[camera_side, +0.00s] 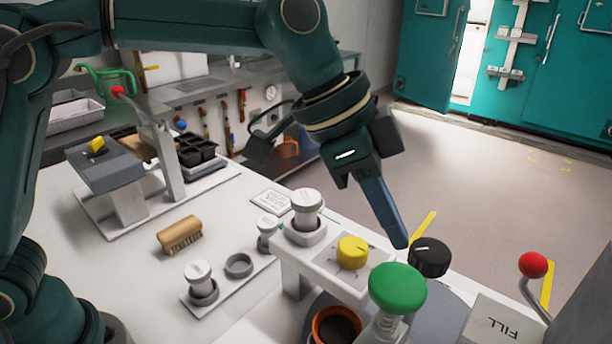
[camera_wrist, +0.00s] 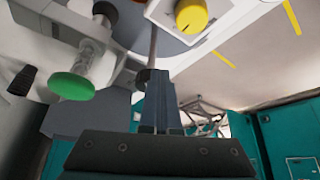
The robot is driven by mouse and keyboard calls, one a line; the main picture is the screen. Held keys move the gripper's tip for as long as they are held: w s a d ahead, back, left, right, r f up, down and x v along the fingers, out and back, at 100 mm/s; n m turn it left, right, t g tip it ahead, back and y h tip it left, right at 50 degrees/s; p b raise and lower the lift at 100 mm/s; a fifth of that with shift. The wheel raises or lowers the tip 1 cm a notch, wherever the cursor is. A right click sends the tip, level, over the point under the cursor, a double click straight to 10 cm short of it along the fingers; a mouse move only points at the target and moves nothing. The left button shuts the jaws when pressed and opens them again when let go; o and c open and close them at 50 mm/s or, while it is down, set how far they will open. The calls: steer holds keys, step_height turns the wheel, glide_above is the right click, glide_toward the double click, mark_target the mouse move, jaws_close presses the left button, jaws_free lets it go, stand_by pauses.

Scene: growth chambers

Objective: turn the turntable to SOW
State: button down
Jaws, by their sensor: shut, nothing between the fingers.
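The turntable (camera_side: 452,312) is a grey disc, low at the front right in the side view and largely hidden behind the green button, the pot and the white bridge. Part of the grey disc (camera_wrist: 172,48) also shows in the wrist view, beyond my fingers. A black knob (camera_side: 431,256) with a white mark stands above its back edge. My gripper (camera_side: 399,242) is shut and empty, pointing down with its tips just left of the black knob; I cannot tell whether they touch. In the wrist view my gripper (camera_wrist: 158,73) shows its fingers together. No SOW label is readable.
A yellow dial (camera_side: 352,251) sits on the white bridge, left of my fingers. A green button (camera_side: 398,288) and a terracotta pot (camera_side: 336,326) are in front. A box marked FILL (camera_side: 498,322) and a red-balled lever (camera_side: 533,265) stand right.

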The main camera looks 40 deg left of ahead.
steer(key=shift+a, duration=0.3)
step_height(320, 180, up, 6)
stand_by(0.4)
steer(key=shift+s, duration=0.1)
step_height(320, 180, down, 6)
steer(key=s+d, duration=0.1)
steer(key=s, duration=0.1)
steer(key=shift+s+d, duration=0.25)
steer(key=shift+d, duration=0.1)
stand_by(0.5)
steer(key=shift+w+d, duration=0.2)
steer(key=shift+w, duration=0.05)
stand_by(0.7)
